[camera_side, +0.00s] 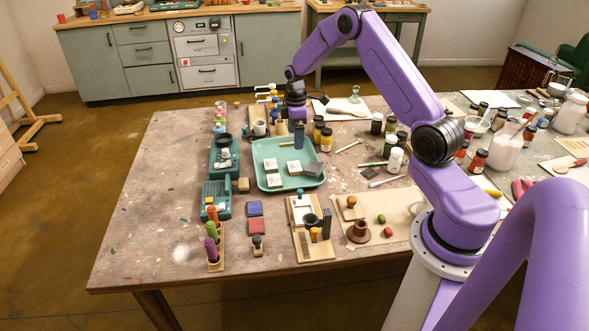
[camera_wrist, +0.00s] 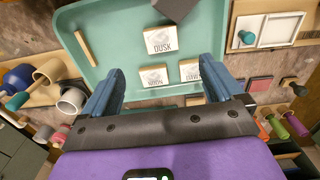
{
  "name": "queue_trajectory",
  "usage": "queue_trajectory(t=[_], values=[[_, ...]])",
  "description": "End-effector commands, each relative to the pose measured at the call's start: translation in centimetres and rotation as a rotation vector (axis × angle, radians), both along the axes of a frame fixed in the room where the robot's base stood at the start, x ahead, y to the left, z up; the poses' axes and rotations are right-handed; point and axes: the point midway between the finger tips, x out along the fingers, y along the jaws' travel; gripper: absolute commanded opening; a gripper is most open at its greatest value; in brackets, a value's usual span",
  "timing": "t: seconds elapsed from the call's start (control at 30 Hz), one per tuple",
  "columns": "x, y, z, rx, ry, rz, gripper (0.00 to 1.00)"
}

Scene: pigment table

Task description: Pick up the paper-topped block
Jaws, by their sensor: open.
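Three pale blocks with white paper tops lie in the green tray (camera_side: 265,151). In the wrist view they read DUSK (camera_wrist: 160,40), NOON (camera_wrist: 154,78) and what looks like DAWN (camera_wrist: 189,70). In the side view the blocks (camera_side: 271,164) (camera_side: 294,167) (camera_side: 274,181) are too small to read. My gripper (camera_side: 299,138) is open and empty above the tray's far part. In the wrist view its blue fingers (camera_wrist: 162,72) stand wide apart, with the NOON and DAWN blocks showing between them. The fingers seem to be clear of the blocks.
A dark grey block (camera_side: 313,169) lies in the tray's right part, close to one paper-topped block. A thin wooden stick (camera_wrist: 85,48) also lies in the tray. Jars (camera_side: 326,139) stand right of the tray, and a cup (camera_side: 259,128) stands behind it.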

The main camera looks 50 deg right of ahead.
Motion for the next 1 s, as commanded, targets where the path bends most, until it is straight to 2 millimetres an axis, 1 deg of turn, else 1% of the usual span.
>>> queue_trajectory(t=[0.03, 0.1, 0.3, 0.57, 0.8, 0.9, 1.0], values=[[-0.1, 0.1, -1.1, 0.001, 0.004, 0.001, 0.94], [-0.1, 0.0, -2.4, 0.001, 0.004, 0.000, 0.94], [0.0, 0.1, -5.5, 0.001, 0.002, -0.001, 0.94], [0.0, 0.1, -7.0, 0.000, 0.000, -0.001, 0.94], [0.1, 0.4, -10.2, 0.001, 0.002, 0.000, 0.94], [0.1, 0.4, -11.2, 0.000, 0.000, -0.001, 0.94], [0.1, 0.4, -11.7, 0.000, 0.000, -0.001, 0.94]])
